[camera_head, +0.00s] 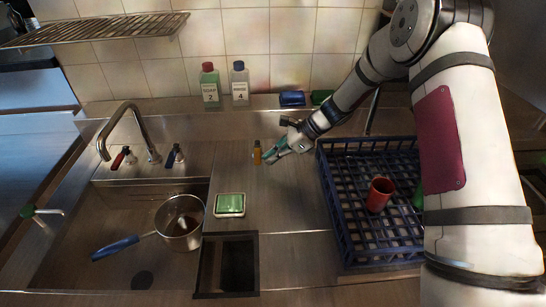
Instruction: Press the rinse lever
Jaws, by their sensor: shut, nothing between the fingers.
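My gripper (270,158), with teal fingers, is low over the steel counter in the middle of the view. It is shut and empty. A small upright orange-yellow piece (257,153) stands just left of the fingertips; it may be the rinse lever, but it is too small to be sure. I cannot tell whether the fingers touch it. A green-handled fitting (40,212) is at the far left edge, away from my gripper.
The sink (80,240) at left holds a blue-handled pot (182,220) below a tap (135,112). A green sponge (229,203) lies near a square opening (228,265). A blue rack (336,235) with a red cup (379,194) is at right. Bottles (210,85) stand behind.

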